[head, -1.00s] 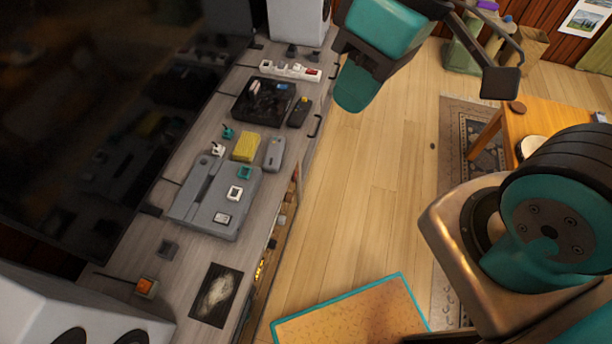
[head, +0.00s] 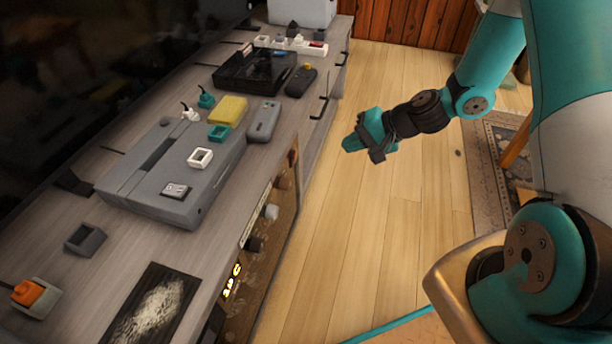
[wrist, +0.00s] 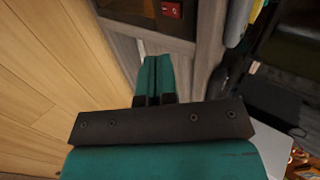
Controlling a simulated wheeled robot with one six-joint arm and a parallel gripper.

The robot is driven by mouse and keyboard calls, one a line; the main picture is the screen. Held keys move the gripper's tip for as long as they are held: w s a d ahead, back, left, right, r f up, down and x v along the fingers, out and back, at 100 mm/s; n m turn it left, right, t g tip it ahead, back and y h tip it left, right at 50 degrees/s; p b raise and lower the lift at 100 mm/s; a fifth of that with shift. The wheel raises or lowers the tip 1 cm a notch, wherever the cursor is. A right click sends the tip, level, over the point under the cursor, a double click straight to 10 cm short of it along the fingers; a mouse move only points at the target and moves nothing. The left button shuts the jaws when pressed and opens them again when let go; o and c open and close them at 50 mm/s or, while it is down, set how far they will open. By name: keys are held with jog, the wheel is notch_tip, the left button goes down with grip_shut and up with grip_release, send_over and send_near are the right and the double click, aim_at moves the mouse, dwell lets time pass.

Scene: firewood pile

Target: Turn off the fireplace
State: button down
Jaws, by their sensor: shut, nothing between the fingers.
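The fireplace front (head: 262,262) is a panel set into the side of the grey cabinet, seen steeply from above in the head view. It has several knobs, a glowing yellow display (head: 232,280) and a small red switch (head: 292,158) at its far end. The red switch also shows at the top of the wrist view (wrist: 172,9). My gripper (head: 347,146) is shut and empty, over the floor to the right of the panel and apart from it. In the wrist view its closed teal fingertips (wrist: 157,60) are below the switch in the picture. The switch's position is too small to tell.
On the cabinet top (head: 235,185) are a grey console (head: 150,185), a yellow sponge-like block (head: 229,109), a black device (head: 255,70) and a power strip (head: 290,45). Black handles (head: 319,108) stick out from the cabinet front. The wooden floor (head: 370,220) beside it is clear.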

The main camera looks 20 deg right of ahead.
jog(key=shift+w+d+f+m, duration=0.1)
jog(key=shift+d+f+m, duration=0.1)
jog(key=shift+f, duration=0.3)
jog(key=shift+d+f+m, duration=0.1)
jog(key=shift+d+f, duration=0.1)
jog(key=shift+f, duration=0.25)
jog(key=b, duration=0.6)
send_near(294, 159)
jog(key=x, duration=0.7)
jog(key=shift+d+f, duration=0.3)
jog(key=shift+d, duration=0.05)
jog(key=shift+w+p, duration=0.15)
jog(key=shift+p, duration=0.15)
